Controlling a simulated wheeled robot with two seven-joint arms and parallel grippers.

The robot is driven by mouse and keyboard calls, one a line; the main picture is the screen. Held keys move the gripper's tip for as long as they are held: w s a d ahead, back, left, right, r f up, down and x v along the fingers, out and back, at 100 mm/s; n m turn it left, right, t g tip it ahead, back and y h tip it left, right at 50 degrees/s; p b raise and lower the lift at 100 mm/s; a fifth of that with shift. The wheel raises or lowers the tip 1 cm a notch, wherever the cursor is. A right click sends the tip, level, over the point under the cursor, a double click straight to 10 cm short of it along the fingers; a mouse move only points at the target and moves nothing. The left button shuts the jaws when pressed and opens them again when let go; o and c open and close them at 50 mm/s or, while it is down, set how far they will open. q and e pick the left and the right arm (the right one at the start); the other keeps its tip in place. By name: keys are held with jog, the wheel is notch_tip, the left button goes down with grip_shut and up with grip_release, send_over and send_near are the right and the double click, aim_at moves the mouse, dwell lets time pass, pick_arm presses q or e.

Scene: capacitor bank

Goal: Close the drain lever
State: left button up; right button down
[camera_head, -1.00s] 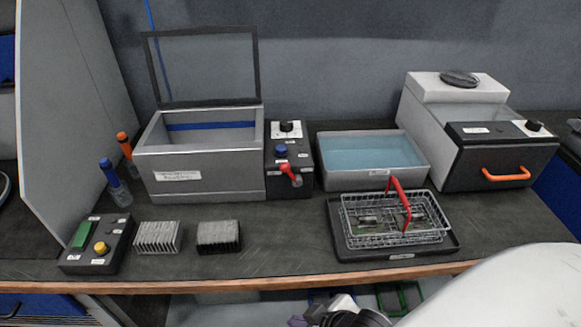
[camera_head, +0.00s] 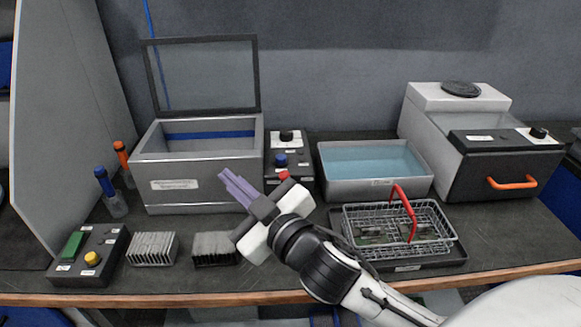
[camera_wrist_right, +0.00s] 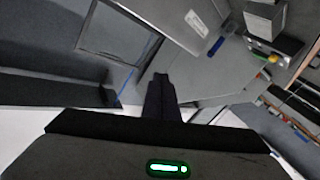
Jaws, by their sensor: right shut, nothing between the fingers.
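The red drain lever (camera_head: 284,175) sits on the front of the black control box (camera_head: 300,168), at the right side of the grey metal tank (camera_head: 205,185). Only its top shows in the head view; my right gripper's body hides the rest. My right gripper (camera_head: 228,178) has its purple-grey fingers together and empty, in front of the tank and to the left of the lever. The fingers also show as a dark shape in the wrist view (camera_wrist_right: 159,92), where the lever is not visible. My left gripper is not in view.
A water basin (camera_head: 330,183), a wire basket with a red handle (camera_head: 403,205) and a black-fronted unit with an orange handle (camera_head: 512,183) stand to the right. Heat sinks (camera_head: 152,248), a button box (camera_head: 60,270) and bottles (camera_head: 116,203) are left. The tank lid is raised.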

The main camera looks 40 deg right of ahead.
jog(key=a+r+n+t+y, duration=0.1)
jog(key=a+r+n+y, duration=0.35)
jog(key=r, duration=0.25)
jog(key=a+r+n+t+y, duration=0.1)
jog(key=a+r+n+y, duration=0.3)
jog(key=r+n+y, duration=0.25)
jog(key=s+a+r+n+g+y, duration=0.2)
jog(key=s+a+n+g+y, duration=0.45)
jog(key=n+g, duration=0.55)
jog(key=w+d+f+n+g+h, duration=0.3)
jog(key=w+d+f+n+h, duration=0.15)
jog(key=d+f+h, duration=0.4)
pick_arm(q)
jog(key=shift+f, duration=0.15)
pick_arm(e)
jog(key=w+d+f+m+h, duration=0.1)
jog(key=d+m+h, duration=0.3)
jog(key=d+h, duration=0.6)
jog(key=d, duration=1.3)
jog(key=shift+d+t, duration=0.3)
jog(key=shift+w+f, duration=0.1)
